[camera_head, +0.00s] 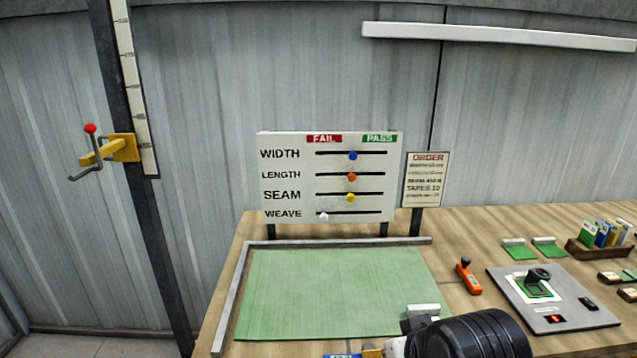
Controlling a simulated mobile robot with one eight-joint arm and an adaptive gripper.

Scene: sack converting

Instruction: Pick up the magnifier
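A small black device that looks like the magnifier (538,275) stands on a green and white square on the grey panel (575,314), right of the mat. Its lens is too small to make out. A black rounded part of my arm end (470,336) shows at the bottom edge, left of and nearer than the panel. It is apart from the black device. My gripper's fingers cannot be made out clearly, so its opening does not show.
A green mat (335,290) with a metal edge guide (340,241) covers the left tabletop. An orange-handled tool (468,277) lies between mat and panel. Green swatches (520,252) and a wooden card holder (592,251) stand behind the panel. A gauge board (329,178) rises at the back.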

